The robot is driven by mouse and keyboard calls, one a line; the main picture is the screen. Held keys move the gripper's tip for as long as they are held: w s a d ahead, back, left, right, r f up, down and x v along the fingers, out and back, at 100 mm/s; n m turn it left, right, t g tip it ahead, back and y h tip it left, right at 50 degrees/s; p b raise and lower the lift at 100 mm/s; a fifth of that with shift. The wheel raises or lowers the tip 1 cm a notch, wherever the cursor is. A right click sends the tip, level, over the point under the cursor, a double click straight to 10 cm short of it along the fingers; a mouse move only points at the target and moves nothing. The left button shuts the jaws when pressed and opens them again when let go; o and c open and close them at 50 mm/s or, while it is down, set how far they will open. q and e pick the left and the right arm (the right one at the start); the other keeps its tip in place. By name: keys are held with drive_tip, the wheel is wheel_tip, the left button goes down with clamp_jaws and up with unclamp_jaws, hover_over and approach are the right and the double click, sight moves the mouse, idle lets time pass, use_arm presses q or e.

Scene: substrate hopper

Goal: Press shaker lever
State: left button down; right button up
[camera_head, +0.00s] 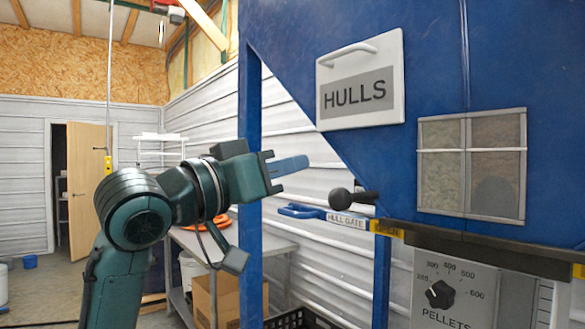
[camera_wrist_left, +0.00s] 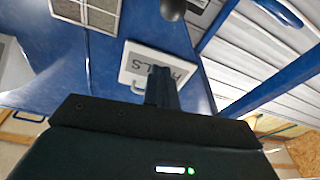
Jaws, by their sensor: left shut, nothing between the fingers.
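A lever with a round black knob (camera_head: 342,198) sticks out from the blue hopper, just above the hull gate; I take it to be the shaker lever, though it bears no readable label. The knob also shows at the top edge of the left wrist view (camera_wrist_left: 172,9). My left gripper (camera_head: 290,165) is shut and empty, its fingers pointing right, above and left of the knob and apart from it. In the left wrist view its closed fingers (camera_wrist_left: 162,88) overlap the HULLS panel. My right gripper is not in view.
The blue hopper (camera_head: 400,45) fills the right, with a HULLS panel (camera_head: 362,112) and a window (camera_head: 472,165). A blue hull gate handle (camera_head: 300,210) juts left below the knob. A pellets dial (camera_head: 439,294) sits lower. A metal table (camera_head: 262,245) stands behind my arm.

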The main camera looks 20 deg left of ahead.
use_arm(q)
drive_tip(key=p+x, duration=0.3)
drive_tip(key=x, duration=0.5)
drive_tip(key=f, duration=0.2)
drive_tip(key=s+f, duration=0.1)
drive_tip(key=f, duration=0.1)
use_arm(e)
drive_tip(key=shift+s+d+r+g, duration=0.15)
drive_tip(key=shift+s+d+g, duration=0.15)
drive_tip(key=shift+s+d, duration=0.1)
